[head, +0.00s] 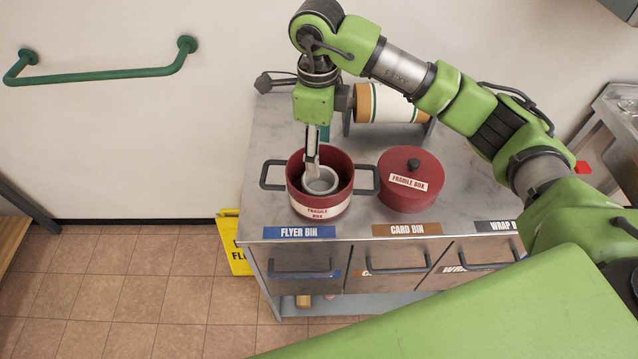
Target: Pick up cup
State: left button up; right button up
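A small light-grey cup (323,184) is inside the red pot (299,197) labelled "FRAGILE BOX", its open top facing up. The pot stands open on the metal counter. My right arm comes in from the right and reaches down over the pot. My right gripper (312,163) points down into the pot, with its fingers at the cup's far-left rim. The fingers look narrow from this side, so I cannot tell whether they are closed on the rim. The cup's lower part is hidden in the pot. My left gripper is not in view.
A paper roll (392,104) on a holder stands behind. Bin drawers (304,265) line the counter (262,218) front. A yellow floor sign (236,245) stands at its left.

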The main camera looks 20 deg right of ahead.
jog(key=p, duration=0.1)
send_near(317, 183)
jog(key=shift+s+a+f, duration=0.1)
jog(key=shift+s+f, duration=0.25)
jog(key=shift+s, duration=0.25)
jog(key=shift+s+a+f, duration=0.1)
jog(key=shift+s+f, duration=0.25)
jog(key=shift+s, duration=0.2)
jog(key=shift+f+p, duration=0.3)
jog(key=shift+p, duration=0.1)
notch_tip(317, 183, down, 4)
jog(key=shift+a+r+p, duration=0.15)
jog(key=shift+r+p, duration=0.05)
jog(key=shift+p, duration=0.65)
jog(key=shift+f, duration=0.55)
jog(key=c, duration=0.5)
